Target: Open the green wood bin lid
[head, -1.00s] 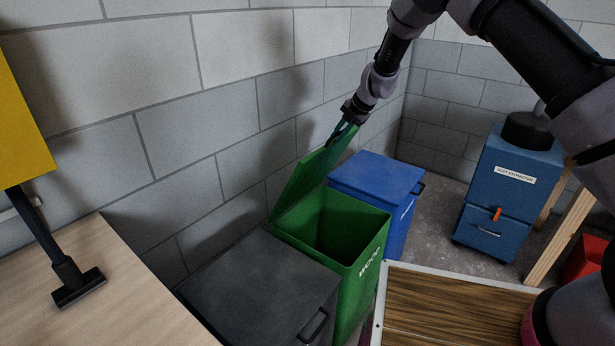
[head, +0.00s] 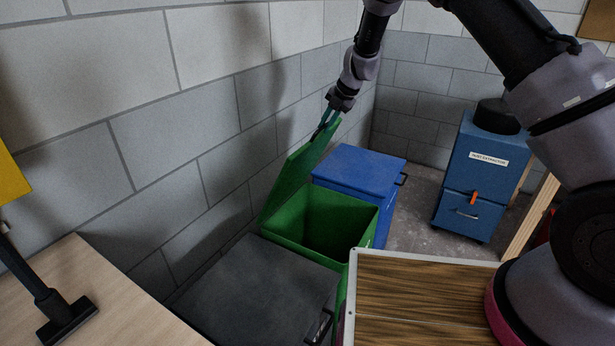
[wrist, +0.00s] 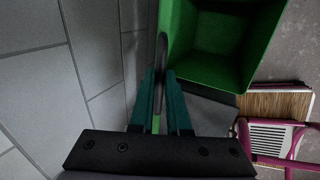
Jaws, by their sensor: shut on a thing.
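The green wood bin (head: 328,232) stands between a grey-lidded bin and a blue bin. Its green lid (head: 292,180) is swung up and leans back toward the block wall, so the bin's mouth is open and its dark inside shows. My gripper (head: 326,122) is at the lid's upper edge, shut on the lid's handle. In the wrist view my gripper's teal fingers (wrist: 161,100) close around a thin dark handle (wrist: 161,60), with the open green bin (wrist: 222,45) to the right. The lid is seen edge-on there and mostly hidden.
The grey bin lid (head: 250,290) is in front and the blue bin (head: 360,170) is behind. The block wall (head: 200,110) runs close on the left. A framed wood-grain board (head: 420,300) lies at lower right. A blue dust extractor (head: 478,180) stands at the back right.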

